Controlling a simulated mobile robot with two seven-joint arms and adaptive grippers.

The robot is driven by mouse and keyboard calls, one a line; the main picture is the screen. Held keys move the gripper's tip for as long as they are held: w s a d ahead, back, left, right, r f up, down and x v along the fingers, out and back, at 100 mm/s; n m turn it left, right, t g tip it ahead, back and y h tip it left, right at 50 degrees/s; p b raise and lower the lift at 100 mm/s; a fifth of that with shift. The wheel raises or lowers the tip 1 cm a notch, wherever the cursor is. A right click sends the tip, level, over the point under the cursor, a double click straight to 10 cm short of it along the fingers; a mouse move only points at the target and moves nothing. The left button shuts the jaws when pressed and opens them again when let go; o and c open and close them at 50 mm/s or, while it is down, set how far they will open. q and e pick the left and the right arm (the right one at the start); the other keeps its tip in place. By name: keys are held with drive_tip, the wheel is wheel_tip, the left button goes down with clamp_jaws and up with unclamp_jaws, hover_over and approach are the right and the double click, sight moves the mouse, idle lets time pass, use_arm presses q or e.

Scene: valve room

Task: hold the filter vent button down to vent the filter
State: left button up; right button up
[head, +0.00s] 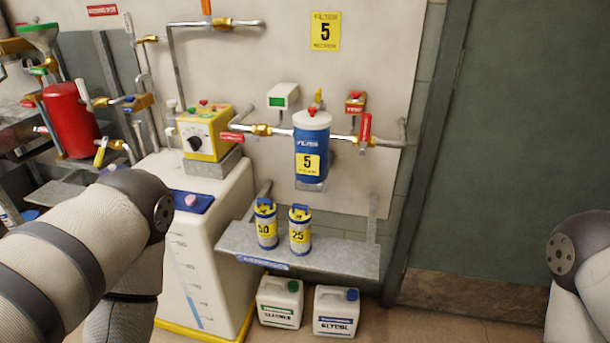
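The blue filter housing (311,142) is mounted upright in the pipe run on the wall panel. It has a pale cap (312,122) and a yellow label with a 5. A small red button (312,112) sits on top of the cap, and nothing of mine touches it. I take it for the vent button, but its lettering cannot be read. My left arm shows at the left and my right arm at the right edge. Neither gripper is in view, so I cannot tell their state.
Red-handled valves (365,127) and (231,137) flank the filter. A yellow control box (206,134) stands on the white tank (238,200) to its left. Two spare cartridges (266,226) and (300,232) stand on the grey shelf (345,258) below. Jugs (336,311) stand on the floor.

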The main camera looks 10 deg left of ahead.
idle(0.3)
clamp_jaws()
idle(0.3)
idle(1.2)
